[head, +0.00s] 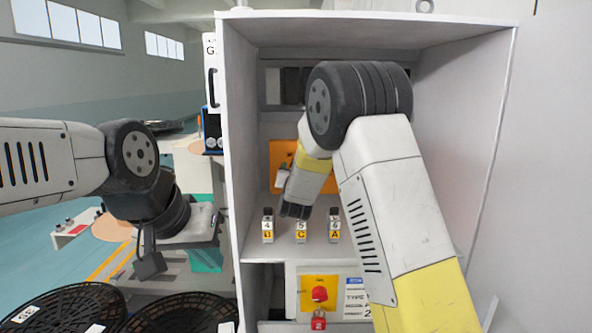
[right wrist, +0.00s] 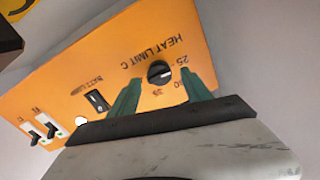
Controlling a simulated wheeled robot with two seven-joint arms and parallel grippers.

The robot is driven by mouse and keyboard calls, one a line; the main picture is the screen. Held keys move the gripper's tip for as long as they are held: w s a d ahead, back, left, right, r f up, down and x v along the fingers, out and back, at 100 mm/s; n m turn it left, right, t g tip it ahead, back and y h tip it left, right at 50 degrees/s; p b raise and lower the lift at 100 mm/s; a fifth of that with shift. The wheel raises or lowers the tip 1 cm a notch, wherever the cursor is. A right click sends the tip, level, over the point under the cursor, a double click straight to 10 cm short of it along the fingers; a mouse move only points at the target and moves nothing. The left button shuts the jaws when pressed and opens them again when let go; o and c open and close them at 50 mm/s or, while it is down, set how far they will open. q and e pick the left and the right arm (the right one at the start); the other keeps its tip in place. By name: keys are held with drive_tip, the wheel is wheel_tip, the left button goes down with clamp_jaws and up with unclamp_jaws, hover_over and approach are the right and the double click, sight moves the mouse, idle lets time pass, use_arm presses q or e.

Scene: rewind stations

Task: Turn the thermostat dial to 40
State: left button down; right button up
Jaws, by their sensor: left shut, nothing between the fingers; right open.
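The thermostat dial (right wrist: 160,72) is a small black knob on an orange panel (right wrist: 60,75) lettered "HEAT LIMIT C", which appears upside down in the right wrist view. Small numbers, one reading 25, surround it; I cannot read the exact setting. The panel shows partly in the head view (head: 279,151), behind my right arm. My right gripper (right wrist: 161,91) is open, its green fingers on either side of the dial; contact cannot be told. My left gripper (head: 150,262) is shut and empty, hanging outside the cabinet at left.
The grey cabinet (head: 240,110) encloses my right forearm, with walls on both sides. Tagged items, such as B (head: 267,228), stand on its shelf. A red knob (head: 320,294) is below. Two toggle switches (right wrist: 42,130) and a rocker switch (right wrist: 97,101) share the panel. Black reels (head: 65,308) lie lower left.

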drive_tip(key=shift+w, duration=0.8)
clamp_jaws()
